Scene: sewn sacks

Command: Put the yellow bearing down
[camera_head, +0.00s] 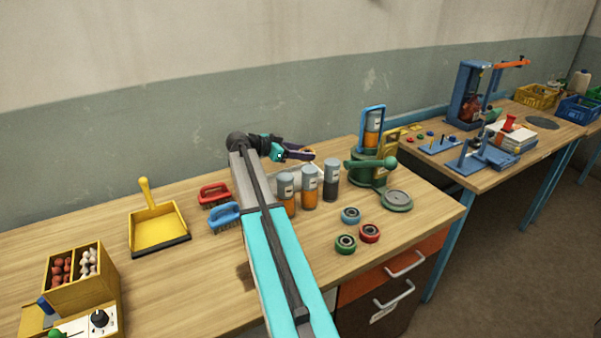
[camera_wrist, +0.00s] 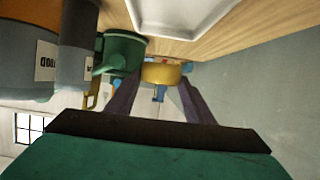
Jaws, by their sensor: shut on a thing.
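My gripper (camera_head: 300,154) is over the back of the wooden bench, behind several canisters. In the wrist view the fingers (camera_wrist: 161,88) are shut on the yellow bearing (camera_wrist: 162,73), which sits between their tips. In the head view only a small yellow-orange edge of the bearing (camera_head: 313,151) shows at the fingertips. Three other bearings lie on the bench at the front right: a blue one (camera_head: 350,215), a red one (camera_head: 369,233) and a green one (camera_head: 346,244).
A white tray (camera_wrist: 180,14) lies close to the gripper. Grey-and-orange canisters (camera_head: 309,188) stand in front of it, and a green press (camera_head: 368,170) stands to the right. Brushes (camera_head: 224,217) and a yellow dustpan (camera_head: 158,229) lie left. Bare bench shows around the three bearings.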

